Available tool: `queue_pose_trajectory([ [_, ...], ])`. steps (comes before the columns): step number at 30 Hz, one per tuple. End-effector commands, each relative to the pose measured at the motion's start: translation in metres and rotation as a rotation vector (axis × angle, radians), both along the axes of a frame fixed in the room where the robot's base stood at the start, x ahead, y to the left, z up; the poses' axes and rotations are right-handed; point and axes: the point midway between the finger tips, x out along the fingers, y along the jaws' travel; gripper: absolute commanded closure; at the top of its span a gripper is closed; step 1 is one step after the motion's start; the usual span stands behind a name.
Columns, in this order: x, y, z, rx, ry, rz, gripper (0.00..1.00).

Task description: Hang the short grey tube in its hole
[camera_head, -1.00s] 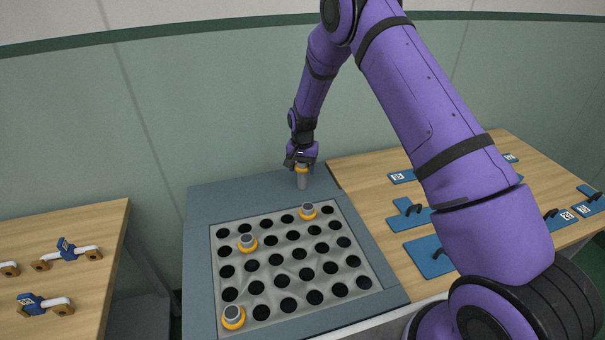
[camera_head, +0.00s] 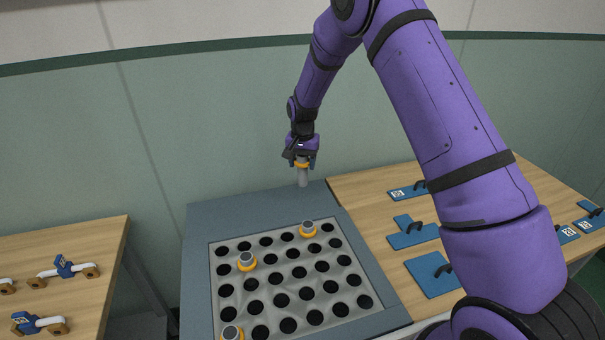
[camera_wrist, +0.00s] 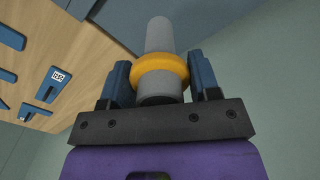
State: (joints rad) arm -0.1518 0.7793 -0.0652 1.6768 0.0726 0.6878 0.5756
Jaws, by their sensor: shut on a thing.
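My gripper (camera_head: 301,160) is shut on a short grey tube (camera_head: 303,179) with an orange collar, hanging upright below the jaws. It is above the back edge of the blue-grey table, behind the holed plate (camera_head: 345,256). In the wrist view the tube (camera_wrist: 160,35) sticks out past the blue fingers (camera_wrist: 161,82), and its orange ring (camera_wrist: 160,68) lies between them. The pale plate has rows of dark round holes. Grey tubes with orange collars stand in it at back right (camera_head: 308,229), left of the middle (camera_head: 247,261) and front left (camera_head: 232,333).
A wooden table (camera_head: 365,190) on the right holds several blue plates with black handles. A wooden table (camera_head: 100,245) on the left holds blue and white parts with brown ends. A green wall (camera_head: 230,120) stands behind. Many holes are empty.

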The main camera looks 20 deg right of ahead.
Motion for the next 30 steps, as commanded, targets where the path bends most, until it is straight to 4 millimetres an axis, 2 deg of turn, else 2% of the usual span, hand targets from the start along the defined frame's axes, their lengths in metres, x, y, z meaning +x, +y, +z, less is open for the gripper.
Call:
queue_pose_trajectory([
  [6,0.001,0.0,0.034,0.0,-0.002,0.001,0.67],
  [21,0.0,0.0,0.097,-0.001,-0.003,0.001,0.67],
  [27,0.0,0.0,0.117,-0.001,-0.001,0.001,0.67],
  [30,0.0,0.0,0.12,0.0,0.0,0.001,0.67],
])
